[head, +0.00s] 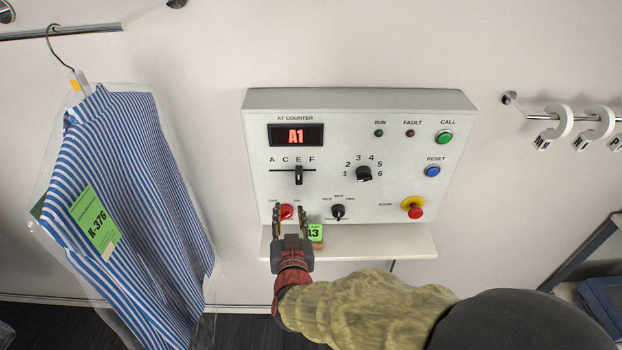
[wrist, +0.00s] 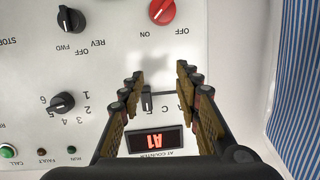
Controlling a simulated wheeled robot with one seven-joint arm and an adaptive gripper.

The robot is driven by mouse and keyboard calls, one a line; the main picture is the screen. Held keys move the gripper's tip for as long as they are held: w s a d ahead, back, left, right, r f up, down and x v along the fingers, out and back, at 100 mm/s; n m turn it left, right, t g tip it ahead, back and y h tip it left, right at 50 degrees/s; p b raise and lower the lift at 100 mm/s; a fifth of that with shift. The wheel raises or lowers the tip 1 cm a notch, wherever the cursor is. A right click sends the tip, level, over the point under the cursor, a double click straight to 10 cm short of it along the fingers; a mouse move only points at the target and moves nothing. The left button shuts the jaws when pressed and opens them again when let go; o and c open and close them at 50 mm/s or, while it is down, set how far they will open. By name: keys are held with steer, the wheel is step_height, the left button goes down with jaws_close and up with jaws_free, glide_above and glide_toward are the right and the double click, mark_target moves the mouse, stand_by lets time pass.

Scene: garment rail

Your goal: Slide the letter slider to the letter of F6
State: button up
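The control panel (head: 345,130) is on the wall. Its letter slider (head: 298,175) is a small black handle on a horizontal slot marked A, C, E, F, and it stands by the E. The display (head: 296,136) reads A1. My gripper (head: 290,210) is open and empty, below the slider in the head view and in front of the red knob. In the wrist view, which sees the panel upside down, the slider (wrist: 147,101) shows between the two spread fingers, nearer the left one. The fingers hide the slot's ends; I cannot tell whether they touch the panel.
The number dial (head: 364,174), marked 1 to 6, is right of the slider. A black mode knob (head: 338,212), red knob (head: 286,212) and emergency stop (head: 414,209) lie lower. A ledge (head: 400,242) with a green tag (head: 315,233) is below. A bagged striped shirt (head: 140,170) hangs left.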

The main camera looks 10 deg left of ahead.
mark_target(299, 180)
step_height(299, 180, up, 5)
steer(key=w+d+t+h, duration=0.1)
steer(key=d+t, duration=0.1)
steer(key=shift+m, duration=0.3)
steer(key=shift+b+x, duration=0.3)
steer(key=shift+x, duration=3.7)
steer(key=shift+r, duration=0.15)
steer(key=c, duration=0.3)
jaws_close()
steer(key=shift+d, duration=0.15)
